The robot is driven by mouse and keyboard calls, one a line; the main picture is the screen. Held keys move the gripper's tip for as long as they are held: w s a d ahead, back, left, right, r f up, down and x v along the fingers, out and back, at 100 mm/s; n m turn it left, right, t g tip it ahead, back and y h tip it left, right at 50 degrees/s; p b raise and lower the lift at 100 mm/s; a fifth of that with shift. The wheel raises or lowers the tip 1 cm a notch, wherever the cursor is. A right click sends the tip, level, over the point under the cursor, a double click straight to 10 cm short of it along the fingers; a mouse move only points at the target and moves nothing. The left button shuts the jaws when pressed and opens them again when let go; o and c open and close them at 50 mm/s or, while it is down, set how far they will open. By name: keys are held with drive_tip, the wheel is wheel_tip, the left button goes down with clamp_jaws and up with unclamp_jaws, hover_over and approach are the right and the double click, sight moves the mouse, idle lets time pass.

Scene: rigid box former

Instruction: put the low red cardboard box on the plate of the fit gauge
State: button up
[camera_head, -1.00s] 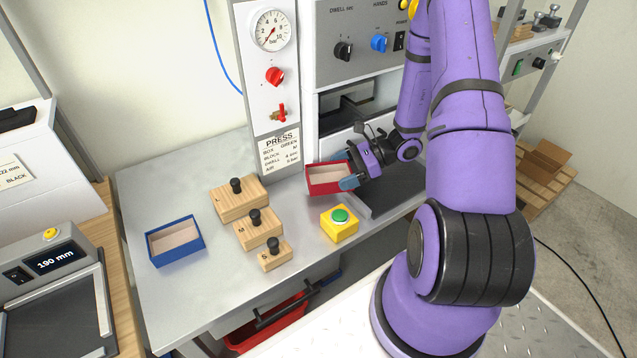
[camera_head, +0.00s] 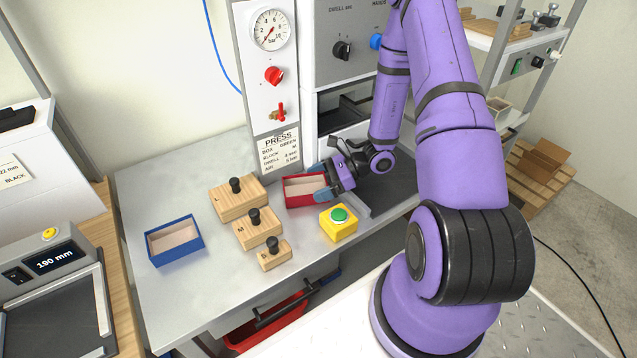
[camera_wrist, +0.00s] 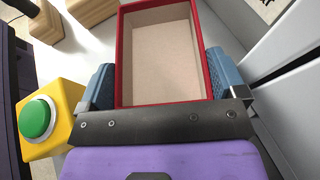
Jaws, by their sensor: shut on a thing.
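The low red cardboard box (camera_head: 297,203) is open-topped with a beige inside. My gripper (camera_head: 323,182) is shut on it, one blue finger at each side; in the wrist view the red box (camera_wrist: 124,55) sits between the fingers, its near end close to the gripper's dark front bar. It is upright, at the press bench behind the yellow button box; whether it touches the bench top I cannot tell. A device with a 190 mm display (camera_head: 52,258) and a dark flat plate (camera_head: 55,325), apparently the fit gauge, is at the lower left, far from my gripper. The plate is empty.
On the bench (camera_head: 165,310) are a blue box (camera_head: 174,252), several wooden blocks with black knobs (camera_head: 238,203) and a yellow box with a green button (camera_head: 339,226). The press column (camera_head: 272,130) stands just behind the red box. Bench space around the blue box is free.

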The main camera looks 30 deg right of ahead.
drive_tip(key=o, duration=0.6)
drive_tip(key=shift+f, duration=0.1)
drive_tip(key=shift+o, duration=0.2)
